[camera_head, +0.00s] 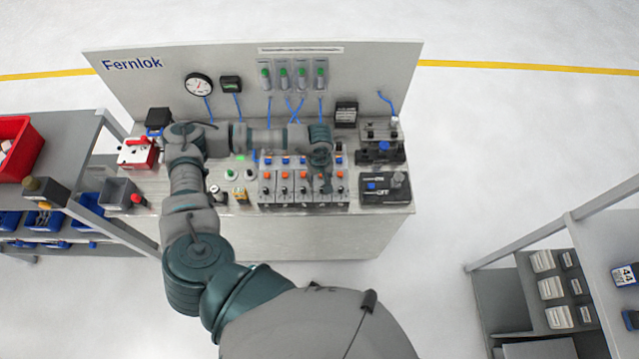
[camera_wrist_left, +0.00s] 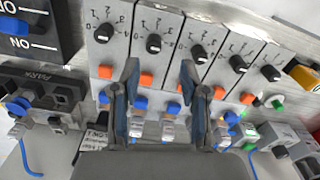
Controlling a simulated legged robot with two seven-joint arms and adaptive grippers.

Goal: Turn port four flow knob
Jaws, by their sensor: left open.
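A row of grey port modules (camera_head: 285,195) with orange buttons and small black knobs stands on the bench in the head view. In the left wrist view the row appears reversed, with dial marks around each knob. My left gripper (camera_head: 324,186) is above the right part of this row. Its two fingers (camera_wrist_left: 159,70) are open and empty in the wrist view. The flow knob second from the left (camera_wrist_left: 154,43) lies just beyond the fingertips, between their lines, with no visible contact. I cannot read the port numbers. My right gripper is not in view.
An ON/OFF switch box (camera_head: 385,188) stands right of the modules. Blue fittings (camera_wrist_left: 140,103) lie close to the fingers. An upright Fernlok panel (camera_head: 140,85) with a gauge (camera_head: 199,85) and flow tubes rises behind. A red box (camera_head: 138,153) is at the bench's left.

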